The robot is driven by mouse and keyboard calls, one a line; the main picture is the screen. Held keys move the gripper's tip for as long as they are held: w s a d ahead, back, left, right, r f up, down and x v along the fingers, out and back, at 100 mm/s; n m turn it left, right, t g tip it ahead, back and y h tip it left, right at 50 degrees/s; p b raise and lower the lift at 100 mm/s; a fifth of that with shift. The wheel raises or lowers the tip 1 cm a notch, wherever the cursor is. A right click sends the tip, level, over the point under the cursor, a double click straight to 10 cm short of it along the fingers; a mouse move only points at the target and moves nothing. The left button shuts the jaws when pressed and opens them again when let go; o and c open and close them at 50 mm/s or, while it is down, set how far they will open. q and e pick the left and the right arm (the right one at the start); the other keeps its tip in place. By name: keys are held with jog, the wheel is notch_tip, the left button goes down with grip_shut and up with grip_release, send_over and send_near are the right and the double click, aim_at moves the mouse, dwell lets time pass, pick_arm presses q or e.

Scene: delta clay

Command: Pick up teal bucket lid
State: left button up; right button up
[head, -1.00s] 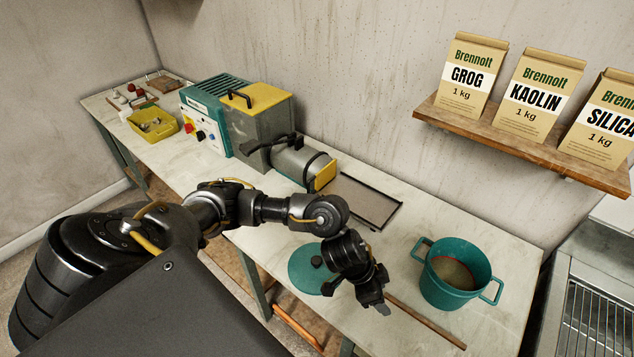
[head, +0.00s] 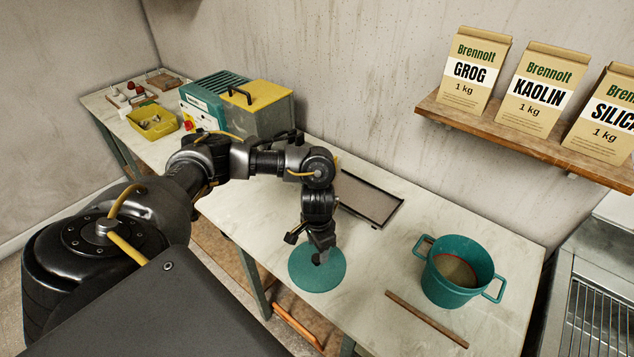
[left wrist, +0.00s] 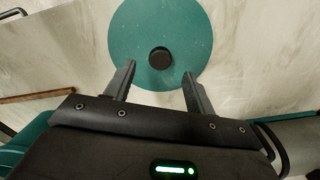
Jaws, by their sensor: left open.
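The teal bucket lid (head: 308,277) is a flat round disc with a small dark knob in its middle, lying on the table near its front edge. It also shows in the left wrist view (left wrist: 145,30), with its dark knob (left wrist: 160,58) just beyond and between the two fingertips. My left gripper (head: 322,256) is open and empty, pointing down above the lid, and it hides part of the lid and knob in the head view. The teal bucket (head: 455,285) stands open to the right, with grey-brown contents. My right gripper is not in view.
A wooden stick (head: 425,318) lies between lid and bucket. A dark-framed tray (head: 368,200) lies behind the lid. A teal and yellow machine (head: 265,110) and a yellow bin (head: 153,121) stand at the back left. A shelf (head: 520,140) holds paper bags above.

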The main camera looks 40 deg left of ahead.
aim_at(317, 257)
pick_arm(q)
jog(key=shift+s+f+b, duration=0.1)
jog(key=shift+f+b, duration=0.45)
jog(key=shift+f, duration=2.3)
jog(key=c, duration=1)
jog(key=shift+c, duration=0.3)
jog(key=shift+r, duration=0.1)
